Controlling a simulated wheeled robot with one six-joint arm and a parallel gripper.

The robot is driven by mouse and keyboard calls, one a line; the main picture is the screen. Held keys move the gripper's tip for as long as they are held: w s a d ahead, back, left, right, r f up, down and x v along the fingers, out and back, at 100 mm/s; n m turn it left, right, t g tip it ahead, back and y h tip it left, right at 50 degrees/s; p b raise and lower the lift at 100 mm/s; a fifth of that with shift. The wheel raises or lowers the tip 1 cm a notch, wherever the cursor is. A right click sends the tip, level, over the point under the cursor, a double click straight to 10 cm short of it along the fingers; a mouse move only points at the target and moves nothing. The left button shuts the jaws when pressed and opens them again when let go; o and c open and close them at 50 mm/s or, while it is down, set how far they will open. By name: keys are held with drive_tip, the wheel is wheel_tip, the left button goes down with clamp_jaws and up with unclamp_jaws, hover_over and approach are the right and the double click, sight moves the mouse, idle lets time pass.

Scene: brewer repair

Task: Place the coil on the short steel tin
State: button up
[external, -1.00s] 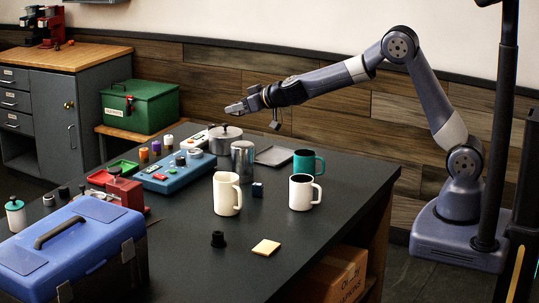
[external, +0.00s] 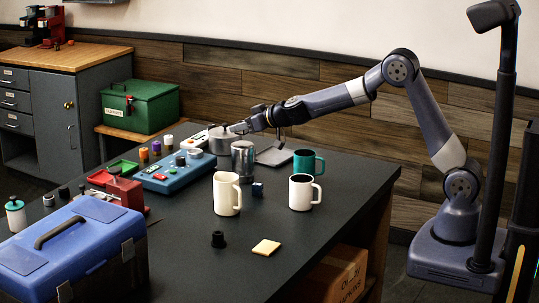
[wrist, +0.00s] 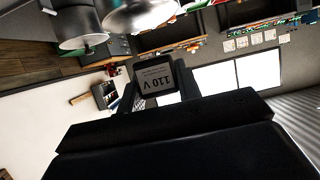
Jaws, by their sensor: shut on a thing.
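My gripper (external: 238,128) is shut on a dark block, which I take to be the coil (wrist: 158,80); its label reads "110 V", upside down in the wrist view. A taller steel tin (external: 243,160) stands just in front and to the right. Two shiny metal vessels show at the top of the wrist view.
A blue control box (external: 176,174) is to the left. Two cream mugs (external: 226,195), a teal mug (external: 305,162) and a small dark blue cube (external: 257,189) stand in front. The table's front right is mostly clear.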

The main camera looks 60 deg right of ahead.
sight(242, 144)
drive_tip(key=shift+f+b, duration=1.15)
drive_tip(key=shift+f, duration=0.3)
drive_tip(key=shift+f, duration=0.2)
drive_tip(key=o, duration=1)
drive_tip(key=shift+s+r, duration=0.1)
drive_tip(key=shift+r, duration=0.15)
drive_tip(key=v, duration=1.1)
drive_tip(key=shift+s, duration=0.35)
drive_tip(key=shift+r, duration=0.15)
